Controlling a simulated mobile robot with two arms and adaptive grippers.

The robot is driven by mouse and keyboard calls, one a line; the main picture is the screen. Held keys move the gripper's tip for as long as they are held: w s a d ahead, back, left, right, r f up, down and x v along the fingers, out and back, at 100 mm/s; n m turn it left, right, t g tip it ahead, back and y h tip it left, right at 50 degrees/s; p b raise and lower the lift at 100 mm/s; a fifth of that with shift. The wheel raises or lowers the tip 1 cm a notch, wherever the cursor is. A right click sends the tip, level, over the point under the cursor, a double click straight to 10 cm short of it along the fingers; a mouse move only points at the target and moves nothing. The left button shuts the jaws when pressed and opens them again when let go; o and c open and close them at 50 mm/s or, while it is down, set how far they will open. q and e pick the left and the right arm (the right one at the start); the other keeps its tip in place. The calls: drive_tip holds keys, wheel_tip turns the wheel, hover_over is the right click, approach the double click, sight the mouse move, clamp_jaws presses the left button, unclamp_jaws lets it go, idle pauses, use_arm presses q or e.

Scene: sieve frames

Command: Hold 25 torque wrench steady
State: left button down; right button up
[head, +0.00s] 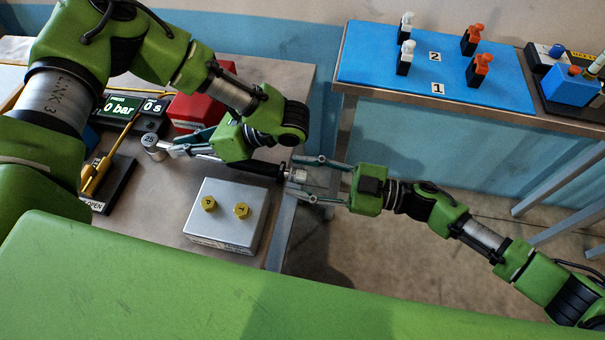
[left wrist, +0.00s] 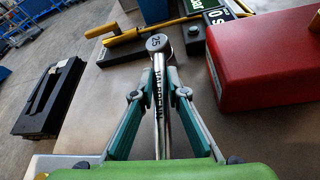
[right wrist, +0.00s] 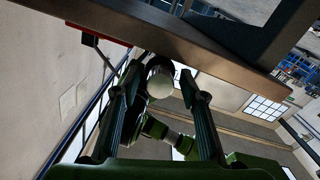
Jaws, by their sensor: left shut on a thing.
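The torque wrench has a round silver head marked 25 (head: 152,141) and a dark handle (head: 262,168) reaching right past the table's edge. My left gripper (head: 176,150) is shut on the wrench just behind its head. In the left wrist view the fingers (left wrist: 160,80) close around its chrome shaft, with the 25 head (left wrist: 157,42) beyond their tips. My right gripper (head: 303,179) is open, its fingers on either side of the handle's silver end (head: 298,175). In the right wrist view that round end (right wrist: 160,82) shows between the spread fingers (right wrist: 157,95); no contact is visible.
A grey box with yellow P and T caps (head: 225,228) stands on the grey table, near the wrench. A red box (head: 210,98), a display (head: 121,109) and a yellow lever (head: 98,176) lie behind and left. A blue mat (head: 375,60) with several small fittings lies on another table.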

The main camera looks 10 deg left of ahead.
clamp_jaws()
drive_tip(key=shift+n, duration=0.3)
drive_tip(key=n, duration=0.5)
drive_tip(key=shift+t, duration=0.4)
drive_tip(key=n, duration=0.5)
drive_tip(key=shift+s+f+y, duration=0.1)
drive_tip(key=shift+y, duration=0.3)
drive_tip(key=shift+n, duration=0.3)
unclamp_jaws()
